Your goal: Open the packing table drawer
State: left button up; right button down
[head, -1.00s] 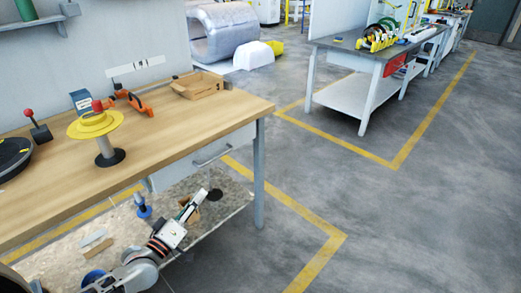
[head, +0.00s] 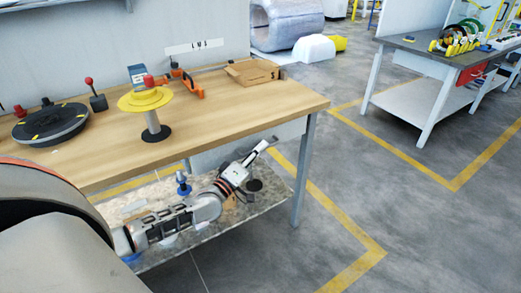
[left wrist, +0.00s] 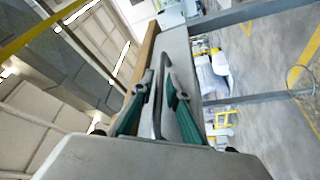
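The packing table (head: 215,115) has a wooden top and grey legs. My left gripper (head: 268,146) is at the drawer front in the head view. In the left wrist view, the metal bar handle (left wrist: 158,95) passes between the two green-padded fingers of my left gripper (left wrist: 156,85). The fingers stand apart on either side of the bar, with a gap at the left finger. The drawer front (left wrist: 180,50) lies beyond the handle. The drawer looks shut. My right gripper is not in view.
A yellow spool stand (head: 146,100), a black turntable (head: 50,124), an orange tool (head: 188,84) and an open cardboard box (head: 252,72) are on the tabletop. A lower shelf (head: 262,205) runs below my left arm. Open floor lies right of the table.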

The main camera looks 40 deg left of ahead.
pick_arm(q)
jog(key=shift+w, duration=0.1)
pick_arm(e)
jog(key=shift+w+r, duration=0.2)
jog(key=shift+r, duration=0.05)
pick_arm(q)
grip_shut()
